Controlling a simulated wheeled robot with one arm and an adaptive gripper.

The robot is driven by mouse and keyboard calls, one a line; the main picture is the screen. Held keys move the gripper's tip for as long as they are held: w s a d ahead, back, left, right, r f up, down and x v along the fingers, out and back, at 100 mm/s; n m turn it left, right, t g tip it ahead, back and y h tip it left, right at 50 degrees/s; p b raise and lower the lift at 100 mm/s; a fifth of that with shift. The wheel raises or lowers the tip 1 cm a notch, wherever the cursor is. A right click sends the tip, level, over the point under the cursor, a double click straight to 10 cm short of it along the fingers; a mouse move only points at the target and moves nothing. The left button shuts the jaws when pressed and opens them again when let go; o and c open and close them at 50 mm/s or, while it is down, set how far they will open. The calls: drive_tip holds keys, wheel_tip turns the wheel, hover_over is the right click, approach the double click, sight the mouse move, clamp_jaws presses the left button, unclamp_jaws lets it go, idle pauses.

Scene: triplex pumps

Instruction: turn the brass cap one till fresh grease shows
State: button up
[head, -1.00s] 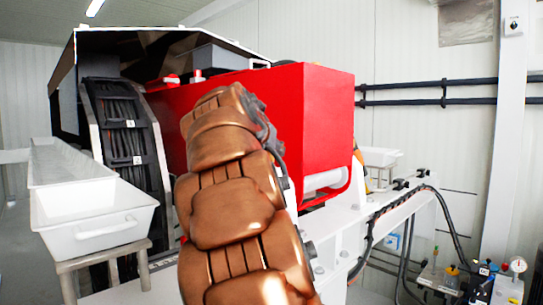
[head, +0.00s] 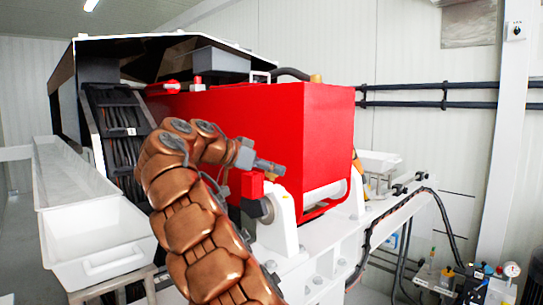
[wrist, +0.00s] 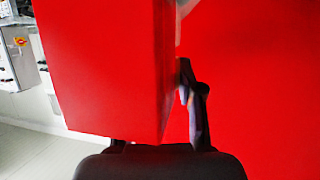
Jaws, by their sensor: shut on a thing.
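My gripper (head: 268,167) shows in the head view at the end of my bent copper-coloured arm, in front of the big red housing (head: 325,130). A small red block (head: 252,186) is at the gripper, above a grey round part. In the wrist view a red block (wrist: 105,65) fills the left foreground, and my gripper's right finger (wrist: 196,105) lies along its right side. The left finger is mostly hidden behind it. The gripper looks shut on this block. A small brass-coloured cap (head: 316,79) stands on top of the housing; I cannot tell whether it is cap one. No grease is visible.
A long white trough (head: 95,245) stands at the left. White brackets (head: 283,215) rise from the white frame by the gripper. Black hoses (head: 435,105) run along the right wall. Gauges and fittings (head: 512,270) are at lower right.

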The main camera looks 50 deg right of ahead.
drive_tip(key=r+m+g+p, duration=0.1)
drive_tip(key=p, duration=0.2)
drive_tip(key=shift+w+g+p, duration=0.1)
drive_tip(key=shift+g+p, duration=0.2)
drive_tip(key=m+g+y+p, duration=0.1)
drive_tip(key=p, duration=0.2)
drive_tip(key=shift+f+m+g+p, duration=0.15)
drive_tip(key=shift+m+g+p, duration=0.15)
drive_tip(key=shift+p, duration=0.65)
drive_tip(key=shift+f+m+g+p, duration=0.2)
drive_tip(key=shift+m+g+p, duration=0.1)
drive_tip(key=shift+m+p, duration=0.1)
drive_tip(key=o, duration=0.9)
drive_tip(key=shift+f, duration=0.1)
drive_tip(key=b, duration=0.3)
drive_tip(key=shift+d+f+n+t+b, duration=0.1)
drive_tip(key=shift+f+n+t+b, duration=0.2)
drive_tip(key=shift+n+t, duration=0.1)
drive_tip(key=n+t+h+b, duration=0.1)
drive_tip(key=n+t+b, duration=0.1)
drive_tip(key=b, duration=0.5)
drive_tip(key=shift+n+t, duration=0.3)
drive_tip(key=shift+t, duration=0.1)
